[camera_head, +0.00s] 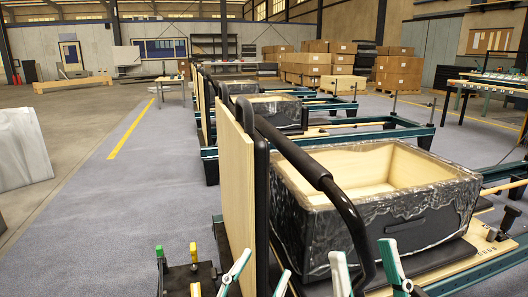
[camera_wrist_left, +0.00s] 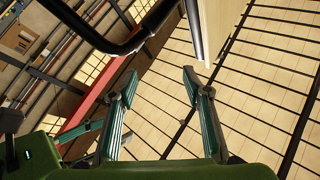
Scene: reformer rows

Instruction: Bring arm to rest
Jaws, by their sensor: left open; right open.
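My left gripper (camera_head: 260,274) is at the bottom edge of the head view, left of my right gripper. In the left wrist view its two teal fingers (camera_wrist_left: 158,82) stand apart with nothing between them. My right gripper (camera_head: 364,260) is also open and empty, in front of the nearest reformer's black curved bar (camera_head: 345,205). Only the grippers' fingers show at the bottom of the head view; most of both arms is out of the frame. A black bar (camera_wrist_left: 110,42) and a pale board edge (camera_wrist_left: 212,30) lie beyond the left fingers in the wrist view.
The nearest reformer carries a plastic-wrapped black box (camera_head: 420,215) with a wooden inside, beside an upright wooden board (camera_head: 235,185). More reformers stand in a row behind. Cartons (camera_head: 398,70) are stacked at the back. Floor (camera_head: 110,210) to the left is mostly clear.

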